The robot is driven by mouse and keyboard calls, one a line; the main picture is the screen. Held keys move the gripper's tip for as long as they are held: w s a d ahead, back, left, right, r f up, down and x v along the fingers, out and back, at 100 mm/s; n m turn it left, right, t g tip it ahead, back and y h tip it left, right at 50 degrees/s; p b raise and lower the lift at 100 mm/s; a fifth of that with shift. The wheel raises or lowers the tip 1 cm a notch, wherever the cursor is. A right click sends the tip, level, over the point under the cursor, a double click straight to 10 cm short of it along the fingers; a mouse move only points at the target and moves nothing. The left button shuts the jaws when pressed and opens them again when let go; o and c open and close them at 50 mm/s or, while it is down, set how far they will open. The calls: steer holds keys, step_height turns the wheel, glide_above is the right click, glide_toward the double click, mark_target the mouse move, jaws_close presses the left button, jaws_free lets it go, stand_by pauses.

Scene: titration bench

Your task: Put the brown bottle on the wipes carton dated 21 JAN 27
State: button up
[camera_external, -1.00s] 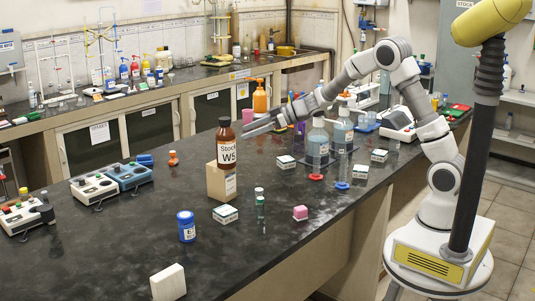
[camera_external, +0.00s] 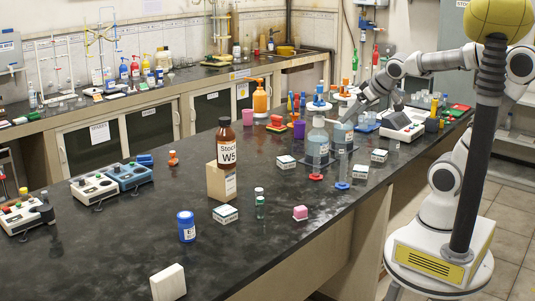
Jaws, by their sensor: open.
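The brown bottle (camera_external: 226,146), with a white label reading "Stock W5" and a dark cap, stands upright on top of a tan carton (camera_external: 216,183) on the black bench. A small label shows on the carton's side, but its date is too small to read. My gripper (camera_external: 350,114) is open and away from the bottle, to its right and farther back, near the clear bottles. Its fingertips are small and hard to make out there.
Clear bottles (camera_external: 317,143) with blue liquid stand right of the brown bottle. The front bench (camera_external: 110,230) has bare room.

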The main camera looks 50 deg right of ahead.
steer(key=s+a+f+g+y, duration=0.1)
steer(key=s+a+f+g, duration=0.1)
steer(key=s, duration=0.8)
steer(key=shift+s+a+f+y, duration=0.2)
steer(key=shift+a+f+y, duration=0.1)
steer(key=shift+a+f, duration=0.45)
